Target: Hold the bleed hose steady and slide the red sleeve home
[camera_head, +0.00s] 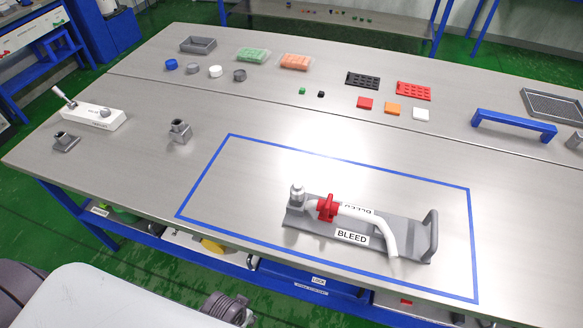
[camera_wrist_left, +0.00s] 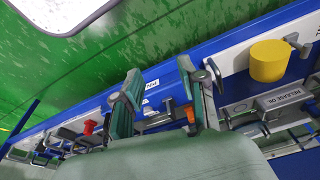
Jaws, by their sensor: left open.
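The white bleed hose (camera_head: 384,230) lies on a grey base plate (camera_head: 407,243) labelled BLEED, inside a blue taped rectangle. Its free end curves down over the plate's front edge. The red sleeve (camera_head: 328,207) sits around the hose near its left end, beside a metal fitting (camera_head: 297,196). Whether the sleeve touches the fitting is unclear. My left gripper (camera_wrist_left: 158,68) shows in the left wrist view with its fingers apart and nothing between them. It is away from the hose, which that view does not show. My right gripper is not in view.
A grey upright handle (camera_head: 431,236) stands at the plate's right end. A white block with a lever (camera_head: 93,116) and a small metal fitting (camera_head: 181,131) stand to the left. A yellow cylinder (camera_wrist_left: 269,60) sits on the blue structure. The tabletop around the hose is clear.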

